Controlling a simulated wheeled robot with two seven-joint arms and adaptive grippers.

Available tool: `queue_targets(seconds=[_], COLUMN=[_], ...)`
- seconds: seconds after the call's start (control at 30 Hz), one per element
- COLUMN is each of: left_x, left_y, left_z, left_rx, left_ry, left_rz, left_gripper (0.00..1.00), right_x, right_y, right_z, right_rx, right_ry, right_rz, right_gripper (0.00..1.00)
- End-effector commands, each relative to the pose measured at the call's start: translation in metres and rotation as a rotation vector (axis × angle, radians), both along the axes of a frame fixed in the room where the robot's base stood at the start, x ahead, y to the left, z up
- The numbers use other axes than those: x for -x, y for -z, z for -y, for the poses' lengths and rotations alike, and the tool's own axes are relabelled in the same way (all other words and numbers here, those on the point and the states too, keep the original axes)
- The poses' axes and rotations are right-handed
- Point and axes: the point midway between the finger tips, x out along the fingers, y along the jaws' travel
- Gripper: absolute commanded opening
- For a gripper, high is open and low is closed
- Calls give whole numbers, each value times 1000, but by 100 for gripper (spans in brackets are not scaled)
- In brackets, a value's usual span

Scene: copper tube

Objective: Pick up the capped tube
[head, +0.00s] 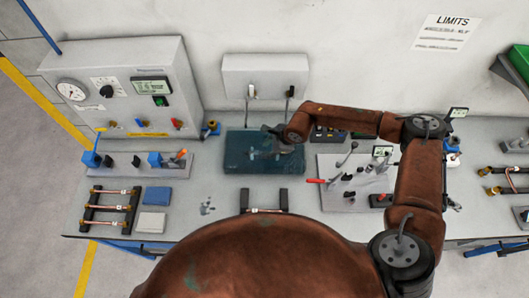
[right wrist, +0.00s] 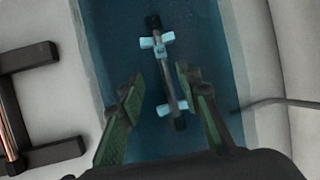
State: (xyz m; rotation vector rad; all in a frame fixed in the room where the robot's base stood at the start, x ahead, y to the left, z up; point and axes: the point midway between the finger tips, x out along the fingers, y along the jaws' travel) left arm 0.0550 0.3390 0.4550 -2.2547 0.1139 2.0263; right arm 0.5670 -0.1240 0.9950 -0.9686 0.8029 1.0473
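The capped tube (right wrist: 172,82) lies in a dark teal water tank (right wrist: 105,30), as the right wrist view shows. My left gripper is not in view.
A black rack (head: 264,210) with a copper tube stands in front of the tank. Another rack (head: 108,208) with several tubes is at the left. A panel of levers (head: 345,190) is right of the tank; a gauge box (head: 120,70) stands at the back left.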

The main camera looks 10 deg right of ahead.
Motion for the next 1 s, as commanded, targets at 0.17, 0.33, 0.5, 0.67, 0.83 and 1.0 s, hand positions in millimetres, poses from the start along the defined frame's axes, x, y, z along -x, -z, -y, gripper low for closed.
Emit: queue_targets(seconds=[0.17, 0.33, 0.5, 0.67, 0.83, 1.0], left_x=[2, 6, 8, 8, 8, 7], left_y=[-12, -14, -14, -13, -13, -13], left_z=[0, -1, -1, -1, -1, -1], left_rx=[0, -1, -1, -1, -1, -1], left_ry=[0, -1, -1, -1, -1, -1], left_rz=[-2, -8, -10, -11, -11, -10], left_gripper=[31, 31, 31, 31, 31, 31], right_x=[-11, -18, -20, -19, -19, -19], right_y=[22, 40, 44, 44, 44, 44], right_z=[1, -5, -6, -5, -5, -5], right_rx=[2, 0, 0, 0, 0, 0], right_ry=[2, 2, 2, 2, 2, 2], right_rz=[-4, -2, -1, -1, -1, -1], right_gripper=[32, 32, 32, 29, 17, 6])
